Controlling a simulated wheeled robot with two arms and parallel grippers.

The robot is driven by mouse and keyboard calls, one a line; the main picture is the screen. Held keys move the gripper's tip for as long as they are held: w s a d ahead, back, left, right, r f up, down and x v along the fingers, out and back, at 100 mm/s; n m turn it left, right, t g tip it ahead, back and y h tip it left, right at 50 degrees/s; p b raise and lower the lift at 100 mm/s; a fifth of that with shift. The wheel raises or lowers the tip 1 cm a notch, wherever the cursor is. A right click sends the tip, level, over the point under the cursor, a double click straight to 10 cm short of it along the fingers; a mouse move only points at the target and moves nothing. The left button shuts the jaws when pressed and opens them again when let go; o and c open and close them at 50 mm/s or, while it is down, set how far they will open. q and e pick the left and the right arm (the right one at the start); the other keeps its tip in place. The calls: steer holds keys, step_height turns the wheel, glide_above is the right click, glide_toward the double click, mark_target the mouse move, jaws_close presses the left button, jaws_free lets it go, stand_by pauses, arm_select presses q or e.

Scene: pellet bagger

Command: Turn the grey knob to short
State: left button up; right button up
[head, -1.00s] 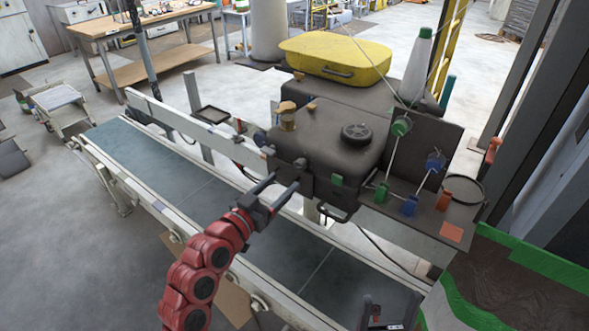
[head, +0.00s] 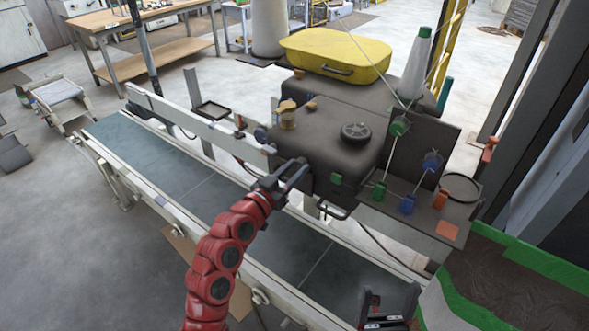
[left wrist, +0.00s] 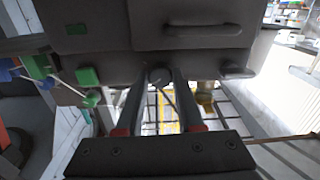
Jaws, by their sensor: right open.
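A small dark round knob (left wrist: 159,76) shows in the left wrist view at the lower edge of the dark machine housing (left wrist: 105,45). I cannot read any marking around it. My left gripper (left wrist: 160,84) has its two fingers apart, with the tips on either side of the knob. Whether they touch it I cannot tell. In the head view my left gripper (head: 290,176) is at the front left face of the housing (head: 325,165), and its fingers hide the knob there. My right gripper (head: 387,318) is open and empty at the bottom edge, apart from the machine.
A conveyor belt (head: 215,195) runs below the housing. A black round cap (head: 354,132) and a tan knob (head: 287,116) are on top. A green-edged bin (head: 530,262) is at lower right.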

arm_select(q)
jaws_close()
steer(key=shift+n, duration=0.3)
steer(key=shift+n+b, duration=0.3)
steer(key=shift+n, duration=0.3)
steer(key=n, duration=0.2)
steer(key=shift+n, duration=0.3)
steer(key=n, duration=0.3)
steer(key=shift+n+g, duration=0.3)
steer(key=shift+n, duration=1.8)
